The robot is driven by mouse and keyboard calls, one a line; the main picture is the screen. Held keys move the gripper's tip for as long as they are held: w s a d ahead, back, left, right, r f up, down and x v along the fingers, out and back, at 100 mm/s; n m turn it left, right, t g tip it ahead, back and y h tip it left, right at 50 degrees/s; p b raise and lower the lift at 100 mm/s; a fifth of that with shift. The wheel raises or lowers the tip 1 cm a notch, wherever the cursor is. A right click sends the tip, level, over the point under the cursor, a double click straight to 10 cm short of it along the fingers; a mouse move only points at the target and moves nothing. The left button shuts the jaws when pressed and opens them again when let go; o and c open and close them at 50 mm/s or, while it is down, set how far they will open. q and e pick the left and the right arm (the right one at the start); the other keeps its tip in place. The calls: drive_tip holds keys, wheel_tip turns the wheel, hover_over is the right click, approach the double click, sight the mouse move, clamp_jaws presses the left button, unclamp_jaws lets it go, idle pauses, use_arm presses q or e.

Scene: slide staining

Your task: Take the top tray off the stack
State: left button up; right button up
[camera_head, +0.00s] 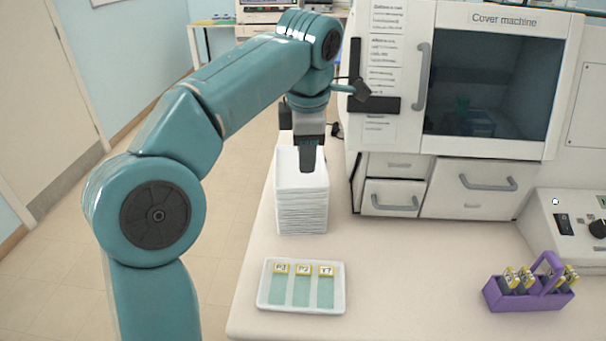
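A stack of white trays (302,215) stands on the bench near its left edge, below the centre of the view. The top tray (287,178) is white and looks empty where it shows. My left gripper (309,163) points down over the back part of the top tray, its dark finger in front of the tray's inside. I cannot tell whether it touches the tray or how wide the fingers stand, as they are seen in line. My gripper hides part of the tray's back. My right gripper is not in view.
In front of the stack lies a white tray (262,299) with 3 labelled slides. A purple slide rack (531,303) stands at the right. The cover machine (500,150) and its drawers border the stack's right back. Bare bench (420,270) lies between tray and rack.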

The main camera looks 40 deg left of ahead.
sight(304, 187)
use_arm(q)
drive_tip(key=f, duration=0.5)
drive_tip(key=a+f+b, duration=0.1)
drive_tip(key=f, duration=0.1)
drive_tip(key=shift+w+f, duration=0.2)
drive_tip(key=shift+f, duration=0.05)
drive_tip(key=shift+a+f, duration=0.2)
drive_tip(key=shift+f, duration=0.1)
drive_tip(key=shift+w+d, duration=0.1)
drive_tip(key=shift+d, duration=0.05)
drive_tip(key=shift+c, duration=0.6)
clamp_jaws()
